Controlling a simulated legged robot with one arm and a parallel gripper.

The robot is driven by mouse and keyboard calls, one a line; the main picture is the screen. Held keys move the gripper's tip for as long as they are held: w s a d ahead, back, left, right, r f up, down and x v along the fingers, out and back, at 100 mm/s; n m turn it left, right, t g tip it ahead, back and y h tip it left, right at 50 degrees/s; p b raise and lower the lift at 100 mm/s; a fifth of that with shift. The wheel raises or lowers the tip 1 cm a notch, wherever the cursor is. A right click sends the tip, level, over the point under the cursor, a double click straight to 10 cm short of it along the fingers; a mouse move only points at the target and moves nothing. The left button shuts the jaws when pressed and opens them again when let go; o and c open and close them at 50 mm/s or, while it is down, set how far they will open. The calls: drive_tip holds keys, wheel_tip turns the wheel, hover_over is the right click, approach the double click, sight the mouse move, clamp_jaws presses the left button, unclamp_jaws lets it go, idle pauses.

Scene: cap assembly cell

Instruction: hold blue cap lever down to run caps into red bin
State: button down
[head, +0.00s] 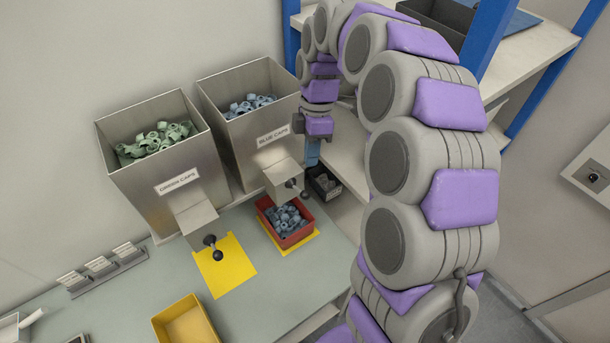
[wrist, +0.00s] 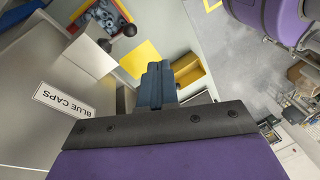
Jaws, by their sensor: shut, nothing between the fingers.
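The blue caps hopper (head: 250,135) is a grey metal box with blue-grey caps inside; its label also shows in the wrist view (wrist: 64,99). Its lever (head: 292,184), with a dark knob, sticks out from the chute at its lower front; the knob shows in the wrist view (wrist: 130,31). The red bin (head: 292,243) sits below the chute and holds several blue-grey caps. My gripper (head: 313,161) is shut and empty, beside the hopper's right side and a little above the lever, apart from it. Its closed fingers show in the wrist view (wrist: 156,75).
The green caps hopper (head: 150,180) stands to the left, with its own lever (head: 212,245) over a yellow mat (head: 226,272). A yellow bin (head: 187,325) is at the front. A small dark bin (head: 323,183) sits right of the chute, near shelving with blue posts (head: 487,40).

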sight(305, 191)
drive_tip(key=w+f+n+p, duration=0.1)
drive_tip(key=w+n+p, duration=0.2)
drive_tip(key=w, duration=0.3)
drive_tip(key=shift+w+n, duration=0.4)
drive_tip(key=shift+n, duration=0.1)
drive_tip(key=shift+f, duration=0.1)
drive_tip(key=x, duration=0.7)
drive_tip(key=p+x, duration=0.1)
drive_tip(key=x, duration=0.6)
drive_tip(key=shift+s+d+p, duration=0.1)
drive_tip(key=shift+s+p, duration=0.15)
drive_tip(key=shift+p, duration=0.05)
